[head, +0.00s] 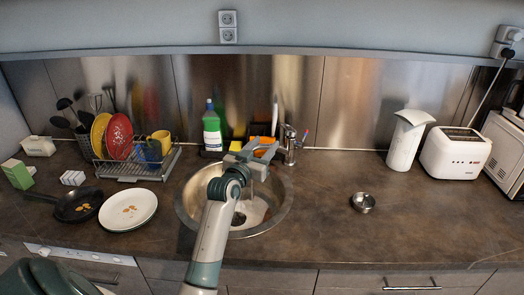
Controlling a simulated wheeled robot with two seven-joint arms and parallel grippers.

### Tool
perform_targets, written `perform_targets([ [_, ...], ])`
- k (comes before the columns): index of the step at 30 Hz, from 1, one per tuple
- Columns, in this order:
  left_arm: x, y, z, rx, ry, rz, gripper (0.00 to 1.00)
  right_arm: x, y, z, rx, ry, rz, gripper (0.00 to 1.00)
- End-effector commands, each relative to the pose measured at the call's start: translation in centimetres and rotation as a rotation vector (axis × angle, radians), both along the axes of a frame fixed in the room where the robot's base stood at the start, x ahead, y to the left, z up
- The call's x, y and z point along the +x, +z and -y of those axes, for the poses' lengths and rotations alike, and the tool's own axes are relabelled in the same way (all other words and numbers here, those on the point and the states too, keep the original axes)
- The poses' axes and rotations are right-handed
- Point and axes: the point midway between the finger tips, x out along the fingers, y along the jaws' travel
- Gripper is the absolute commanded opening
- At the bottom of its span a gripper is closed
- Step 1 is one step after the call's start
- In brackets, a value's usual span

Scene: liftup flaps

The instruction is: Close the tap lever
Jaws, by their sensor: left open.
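The metal tap (289,146) stands at the back right rim of the round sink (283,206). Its lever is small in this view, and I cannot tell its exact angle. My left gripper (264,153) is open over the back of the sink, just left of the tap. It hides part of the tap's spout. I cannot tell whether the fingers touch the tap. A pale patch shows in the basin, and I cannot tell if it is running water. My right gripper is not in view.
A green bottle (212,127) and sponges stand behind the sink. A dish rack (138,165), white plate (128,209) and pan (76,205) are at left. A small metal bowl (363,202), white jug (406,141) and toaster (456,153) are at right. The counter right of the sink is mostly clear.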

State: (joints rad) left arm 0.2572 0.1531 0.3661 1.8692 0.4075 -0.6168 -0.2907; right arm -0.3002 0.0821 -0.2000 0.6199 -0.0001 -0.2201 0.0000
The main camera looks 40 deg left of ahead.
Motion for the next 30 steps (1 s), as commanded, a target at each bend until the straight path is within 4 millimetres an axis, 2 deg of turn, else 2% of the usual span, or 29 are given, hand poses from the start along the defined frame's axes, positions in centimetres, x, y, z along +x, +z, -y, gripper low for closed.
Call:
perform_targets([
  [6,-1.2,0.0,0.2,-0.001,0.0,0.0,0.44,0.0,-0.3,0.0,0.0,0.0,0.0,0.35],
  [14,-1.3,0.1,0.2,-0.001,0.0,0.0,0.44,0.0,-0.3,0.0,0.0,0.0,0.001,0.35],
  [15,-1.3,0.0,0.2,-0.001,0.0,0.0,0.42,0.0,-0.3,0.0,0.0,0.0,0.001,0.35],
  [20,-0.7,0.7,0.2,0.0,-0.009,-0.007,0.04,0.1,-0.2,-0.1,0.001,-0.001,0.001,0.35],
  [21,-0.2,1.1,0.2,-0.001,-0.016,-0.014,0.0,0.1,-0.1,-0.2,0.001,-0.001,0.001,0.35],
  [30,4.8,6.0,-0.7,-0.014,-0.073,-0.127,0.0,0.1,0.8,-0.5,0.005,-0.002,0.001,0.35],
])
